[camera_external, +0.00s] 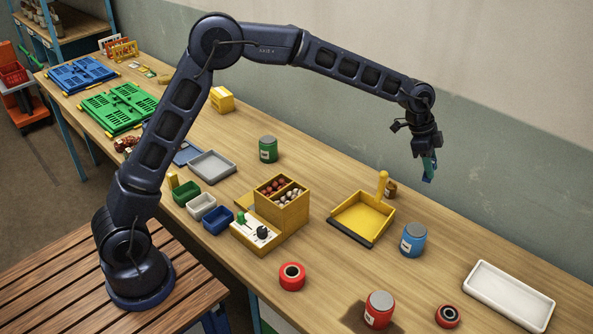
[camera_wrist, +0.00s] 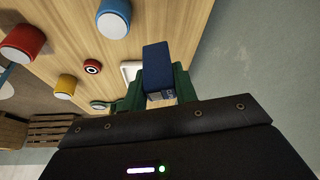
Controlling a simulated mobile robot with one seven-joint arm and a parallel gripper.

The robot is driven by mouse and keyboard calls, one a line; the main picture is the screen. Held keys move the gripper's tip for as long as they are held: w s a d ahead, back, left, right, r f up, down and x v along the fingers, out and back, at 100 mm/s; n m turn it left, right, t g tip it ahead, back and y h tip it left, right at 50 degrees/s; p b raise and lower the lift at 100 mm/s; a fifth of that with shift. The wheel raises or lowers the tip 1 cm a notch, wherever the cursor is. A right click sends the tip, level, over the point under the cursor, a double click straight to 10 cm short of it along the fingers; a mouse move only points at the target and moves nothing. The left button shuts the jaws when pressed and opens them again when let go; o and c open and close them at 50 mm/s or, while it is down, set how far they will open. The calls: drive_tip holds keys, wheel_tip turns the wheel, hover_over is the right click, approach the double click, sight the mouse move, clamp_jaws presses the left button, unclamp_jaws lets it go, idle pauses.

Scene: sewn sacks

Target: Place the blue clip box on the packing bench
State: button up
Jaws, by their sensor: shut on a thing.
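The blue clip box (camera_wrist: 157,62) is held between the green fingers of my gripper (camera_wrist: 158,92) in the wrist view. In the external view my gripper (camera_external: 429,166) hangs at the right with its fingers down, and a small blue part of the box (camera_external: 427,179) shows at the tips. The box is in the air above the far side of the long wooden bench (camera_external: 330,165), near the wall. Its gap to the bench top is hard to judge. The fingers hide part of the box.
A white tray (camera_external: 509,294) lies at the right end. Bare wood shows between the blue can and the wall (camera_external: 530,180).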

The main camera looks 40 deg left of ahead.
drive_tip(key=w+a+n+t, duration=0.15)
drive_tip(key=w+a, duration=0.35)
drive_tip(key=a, duration=0.7)
drive_tip(key=w+a+n, duration=0.3)
drive_tip(key=w+a, duration=0.2)
drive_tip(key=a, duration=0.8)
drive_tip(key=a+n+y, duration=0.2)
drive_tip(key=a+n, duration=0.1)
drive_tip(key=a, duration=2.2)
drive_tip(key=s+a+n+t+y, duration=0.1)
drive_tip(key=s+a+n, duration=0.35)
drive_tip(key=a, duration=1.05)
drive_tip(key=s+a+n+y, duration=0.1)
drive_tip(key=s+a, duration=0.7)
drive_tip(key=a, duration=0.6)
drive_tip(key=s+a+n+t, duration=0.15)
drive_tip(key=s+a, duration=0.45)
drive_tip(key=a, duration=0.9)
drive_tip(key=shift+n+g, duration=0.25)
drive_tip(key=shift+g, duration=0.05)
drive_tip(key=f, duration=1.9)
drive_tip(key=shift+w+d+f, duration=0.15)
drive_tip(key=shift+w+f, duration=0.05)
drive_tip(key=shift+f, duration=0.2)
